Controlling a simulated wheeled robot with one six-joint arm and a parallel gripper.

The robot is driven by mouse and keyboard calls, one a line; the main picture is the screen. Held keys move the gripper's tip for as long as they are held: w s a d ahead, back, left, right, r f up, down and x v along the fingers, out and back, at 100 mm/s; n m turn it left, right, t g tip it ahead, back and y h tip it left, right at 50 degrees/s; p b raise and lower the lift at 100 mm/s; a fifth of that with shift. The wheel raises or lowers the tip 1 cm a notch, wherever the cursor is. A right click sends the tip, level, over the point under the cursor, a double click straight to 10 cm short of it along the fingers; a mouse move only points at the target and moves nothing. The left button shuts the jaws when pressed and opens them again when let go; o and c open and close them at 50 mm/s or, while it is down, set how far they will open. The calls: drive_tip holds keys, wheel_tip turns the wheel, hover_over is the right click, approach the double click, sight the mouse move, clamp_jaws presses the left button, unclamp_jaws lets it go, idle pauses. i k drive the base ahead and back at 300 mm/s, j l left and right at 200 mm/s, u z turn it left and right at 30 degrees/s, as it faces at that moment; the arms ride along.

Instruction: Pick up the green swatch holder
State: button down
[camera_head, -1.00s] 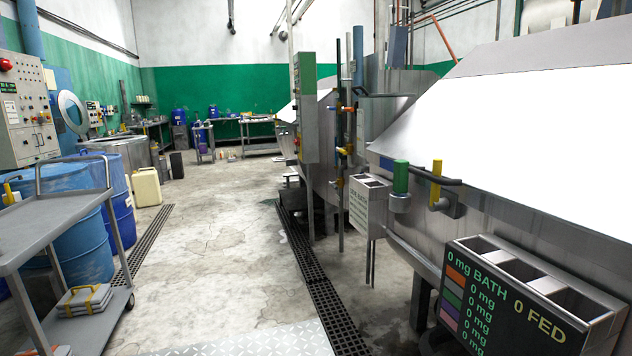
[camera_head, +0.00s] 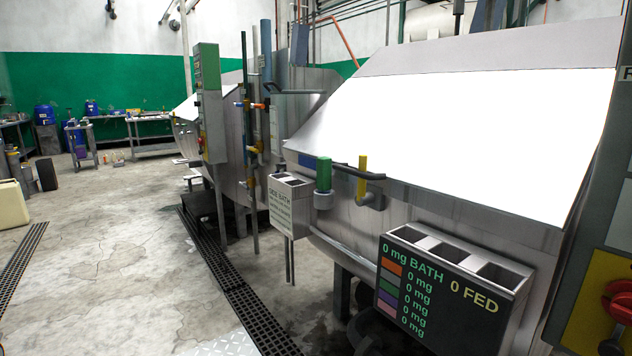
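I cannot make out a green swatch holder in this view. A green cylinder (camera_head: 323,174) stands upright on a pipe fitting at the front of the large steel dyeing machine (camera_head: 450,215), beside a yellow-handled valve (camera_head: 362,176). A grey side-bath box (camera_head: 289,203) with a printed label hangs left of it. A bath display box (camera_head: 450,290) with open compartments on top shows coloured squares, one or more of them green, and reads 0 FED. My gripper is not in view.
A floor drain grate (camera_head: 235,290) runs along the machines. Open concrete floor (camera_head: 110,240) lies to the left. A cream canister (camera_head: 12,204) stands at the left edge. Small tables (camera_head: 150,146) and blue drums stand by the far wall. A panel with a red knob (camera_head: 618,300) is at right.

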sight(323, 164)
drive_tip(key=i+l+u, duration=0.3)
drive_tip(key=i+l, duration=0.45)
drive_tip(key=i, duration=0.2)
drive_tip(key=i+l+u, duration=0.35)
drive_tip(key=i+l, duration=0.5)
drive_tip(key=l, duration=0.1)
